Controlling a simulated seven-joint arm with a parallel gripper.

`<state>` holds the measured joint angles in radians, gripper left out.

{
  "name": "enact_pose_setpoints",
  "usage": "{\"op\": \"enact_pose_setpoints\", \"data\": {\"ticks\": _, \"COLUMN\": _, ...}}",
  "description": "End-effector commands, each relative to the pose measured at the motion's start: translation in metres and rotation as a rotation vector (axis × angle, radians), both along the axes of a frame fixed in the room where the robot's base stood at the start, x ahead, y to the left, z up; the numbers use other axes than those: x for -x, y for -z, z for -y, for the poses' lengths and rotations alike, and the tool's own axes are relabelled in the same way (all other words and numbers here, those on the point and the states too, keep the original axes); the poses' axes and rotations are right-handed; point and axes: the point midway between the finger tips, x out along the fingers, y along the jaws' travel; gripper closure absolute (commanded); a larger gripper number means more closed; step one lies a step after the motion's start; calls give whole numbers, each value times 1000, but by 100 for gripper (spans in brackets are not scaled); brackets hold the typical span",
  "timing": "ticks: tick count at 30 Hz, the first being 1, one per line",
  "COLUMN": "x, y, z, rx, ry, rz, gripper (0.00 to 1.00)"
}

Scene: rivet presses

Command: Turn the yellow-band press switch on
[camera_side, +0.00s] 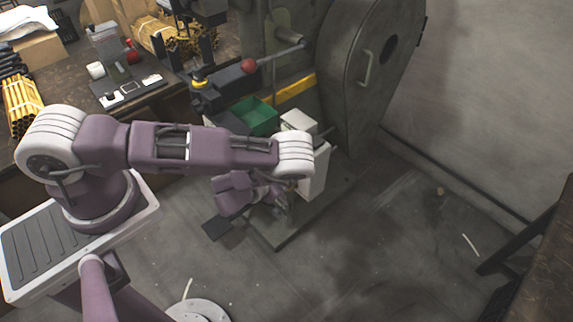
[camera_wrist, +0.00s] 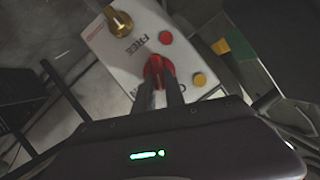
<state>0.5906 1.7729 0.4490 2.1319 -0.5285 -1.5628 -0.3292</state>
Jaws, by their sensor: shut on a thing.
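The press with the yellow band (camera_side: 290,90) is a large dark green machine. Its white control box (camera_side: 314,172) stands at its foot, partly behind my arm. In the wrist view the box's panel (camera_wrist: 123,62) carries a red switch knob (camera_wrist: 157,66), a brass-coloured knob (camera_wrist: 119,22), a small red button (camera_wrist: 165,37) and a small yellow button (camera_wrist: 199,79). My gripper (camera_wrist: 161,86) is shut on the red switch knob, its two fingers on either side. The fingers hide part of the knob and some lettering. In the side view my gripper (camera_side: 284,196) is low, at the box.
A green bin (camera_side: 255,116) sits by the press. A lever with a red ball (camera_side: 249,66) sticks out above it. A workbench (camera_side: 55,72) with brass-coloured rods and a smaller device is at the left. The floor (camera_side: 400,240) to the right is mostly clear.

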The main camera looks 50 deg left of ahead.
Motion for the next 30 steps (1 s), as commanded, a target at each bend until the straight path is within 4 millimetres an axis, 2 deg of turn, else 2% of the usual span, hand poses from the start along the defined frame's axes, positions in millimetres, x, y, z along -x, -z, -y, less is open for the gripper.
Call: {"op": "enact_pose_setpoints", "data": {"ticks": 30, "x": 0, "y": 14, "z": 11, "rx": -916, "ry": 2, "rz": 2, "gripper": 100}}
